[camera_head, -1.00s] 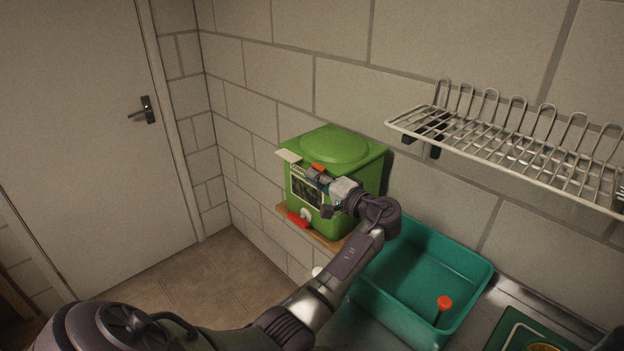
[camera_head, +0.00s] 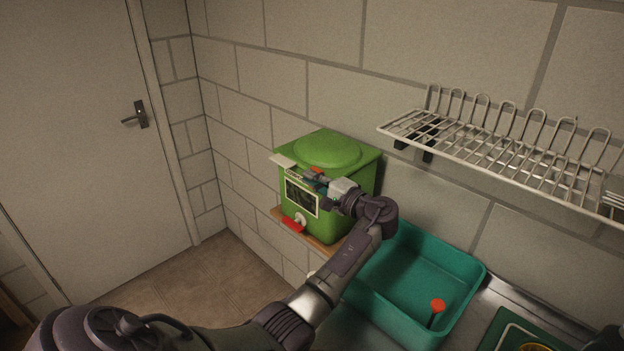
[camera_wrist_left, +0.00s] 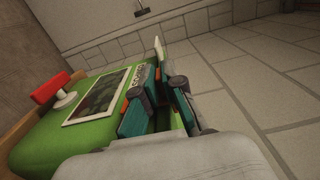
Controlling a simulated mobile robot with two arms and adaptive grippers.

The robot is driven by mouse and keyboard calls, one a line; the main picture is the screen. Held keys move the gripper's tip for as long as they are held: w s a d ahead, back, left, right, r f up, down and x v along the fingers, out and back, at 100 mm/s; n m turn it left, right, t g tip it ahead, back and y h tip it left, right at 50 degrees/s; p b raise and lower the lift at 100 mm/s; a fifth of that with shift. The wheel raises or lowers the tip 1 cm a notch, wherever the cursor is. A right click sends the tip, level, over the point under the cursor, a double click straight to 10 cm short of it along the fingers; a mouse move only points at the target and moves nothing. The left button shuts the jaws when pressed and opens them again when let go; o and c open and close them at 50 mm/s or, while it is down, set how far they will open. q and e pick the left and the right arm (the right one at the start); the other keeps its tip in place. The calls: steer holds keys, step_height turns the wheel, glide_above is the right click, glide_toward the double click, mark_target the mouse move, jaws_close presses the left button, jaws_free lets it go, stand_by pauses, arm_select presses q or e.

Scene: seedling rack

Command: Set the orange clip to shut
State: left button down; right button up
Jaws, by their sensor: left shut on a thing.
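A green box (camera_head: 358,190) with a round raised lid stands against the wall. The orange clip (camera_head: 316,170) shows as a small orange piece at the box's upper front edge, beside my fingertips. My left gripper (camera_head: 322,180) is at this edge, shut on the clip. In the left wrist view my left gripper (camera_wrist_left: 160,90) has its teal-padded fingers close together over the green box (camera_wrist_left: 40,145). The fingers hide most of the clip, so I cannot tell its setting. My right gripper is not in view.
A red-handled tap (camera_head: 293,225) and a dark panel (camera_head: 301,196) are on the box's front. A white plate (camera_head: 283,160) sticks out at its top corner. A teal tub (camera_head: 410,275) holds an orange-topped item (camera_head: 437,306). A wire rack (camera_head: 500,150) hangs at right.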

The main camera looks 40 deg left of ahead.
arm_select(q)
steer(key=c, duration=1.3)
jaws_free()
steer(key=shift+w, duration=0.1)
steer(key=d, duration=0.8)
steer(key=s+d, duration=0.1)
steer(key=d, duration=0.3)
